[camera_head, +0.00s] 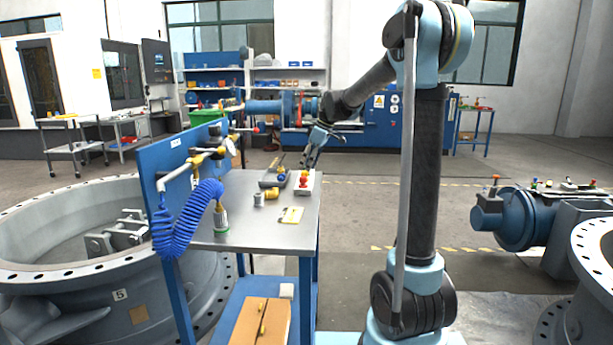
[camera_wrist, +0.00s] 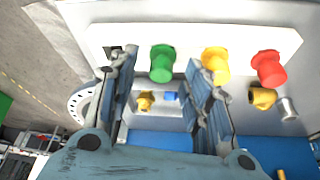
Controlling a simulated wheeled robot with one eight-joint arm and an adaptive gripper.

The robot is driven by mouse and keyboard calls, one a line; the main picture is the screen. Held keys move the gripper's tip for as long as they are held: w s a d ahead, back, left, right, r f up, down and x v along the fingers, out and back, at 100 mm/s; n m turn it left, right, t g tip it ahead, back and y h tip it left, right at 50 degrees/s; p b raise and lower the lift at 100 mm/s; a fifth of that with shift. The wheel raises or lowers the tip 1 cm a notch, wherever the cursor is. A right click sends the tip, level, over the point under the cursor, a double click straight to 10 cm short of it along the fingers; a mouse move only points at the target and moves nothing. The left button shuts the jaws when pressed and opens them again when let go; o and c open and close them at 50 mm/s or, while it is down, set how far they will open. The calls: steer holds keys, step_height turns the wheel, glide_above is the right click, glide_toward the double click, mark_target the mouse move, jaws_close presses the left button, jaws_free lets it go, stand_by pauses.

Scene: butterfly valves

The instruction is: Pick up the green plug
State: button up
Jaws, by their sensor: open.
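In the wrist view, the green plug (camera_wrist: 162,63) sits in a white block (camera_wrist: 278,36), in a row with a yellow plug (camera_wrist: 215,62) and a red plug (camera_wrist: 268,68). My gripper (camera_wrist: 160,70) is open, with one finger on each side of the green plug in the picture. The right finger partly covers the yellow plug. I cannot see contact with the green plug. In the head view, my gripper (camera_head: 314,148) is above the far end of the workbench, and the white block (camera_head: 314,184) stands below it. The green plug cannot be made out there.
The metal bench top (camera_head: 260,235) also carries a brass fitting (camera_head: 272,194), a silver cylinder (camera_head: 259,200) and a yellow-white card (camera_head: 292,215). A blue panel (camera_head: 160,160) with a coiled blue hose (camera_head: 185,225) stands along its left edge. The near bench top has free room.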

steer(key=shift+a+f, duration=0.15)
steer(key=shift+f, duration=0.3)
steer(key=c, duration=0.9)
steer(key=shift+o, duration=0.2)
steer(key=shift+r, duration=0.1)
